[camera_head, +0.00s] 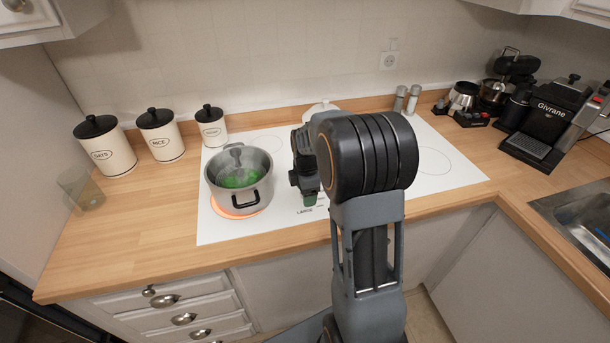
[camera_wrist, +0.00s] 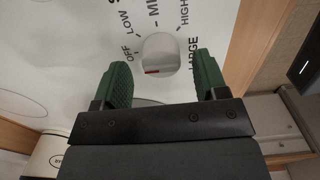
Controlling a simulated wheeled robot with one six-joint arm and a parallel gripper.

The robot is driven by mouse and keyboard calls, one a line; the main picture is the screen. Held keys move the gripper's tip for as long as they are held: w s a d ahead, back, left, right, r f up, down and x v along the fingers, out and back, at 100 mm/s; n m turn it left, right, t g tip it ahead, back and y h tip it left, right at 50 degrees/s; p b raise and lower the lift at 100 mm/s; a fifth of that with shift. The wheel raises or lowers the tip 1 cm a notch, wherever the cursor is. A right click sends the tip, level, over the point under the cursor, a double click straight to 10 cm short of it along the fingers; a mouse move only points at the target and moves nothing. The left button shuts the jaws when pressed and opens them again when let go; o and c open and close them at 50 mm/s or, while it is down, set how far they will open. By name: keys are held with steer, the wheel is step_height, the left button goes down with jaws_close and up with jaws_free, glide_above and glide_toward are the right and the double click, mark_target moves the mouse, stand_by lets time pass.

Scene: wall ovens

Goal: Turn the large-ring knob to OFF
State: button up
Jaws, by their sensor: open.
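The large-ring knob (camera_wrist: 160,54) is a pale round knob on the white cooktop in the wrist view, with a short red mark at its lower left. Printed words OFF, LOW, MED, HIGH and LARGE stand around it. My gripper (camera_wrist: 162,68) is open, with its green fingers to the left and right of the knob. In the head view my gripper (camera_head: 309,199) is over the front of the cooktop (camera_head: 405,193), and my arm hides the knob. An orange-glowing ring (camera_head: 236,213) shows under the pot.
A steel pot (camera_head: 252,192) with green contents and a utensil stands on the glowing ring, close left of my gripper. Canisters (camera_head: 161,137) stand at the left, shakers (camera_head: 400,101) at the back, and a coffee machine (camera_head: 549,125) at the right. The cooktop's right side is clear.

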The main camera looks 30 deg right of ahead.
step_height(320, 180, up, 13)
steer(key=shift+f, duration=0.15)
stand_by(0.8)
steer(key=s+a+f+m+t, duration=0.1)
steer(key=s+a+m+t, duration=0.1)
steer(key=s+a+m, duration=0.3)
steer(key=s+a+f+m+t, duration=0.1)
steer(key=s+a+m, duration=0.4)
steer(key=s+m, duration=0.5)
steer(key=shift+s+m+t, duration=0.4)
steer(key=shift+s+t, duration=0.1)
steer(key=shift+s, duration=0.1)
steer(key=shift+f, duration=0.1)
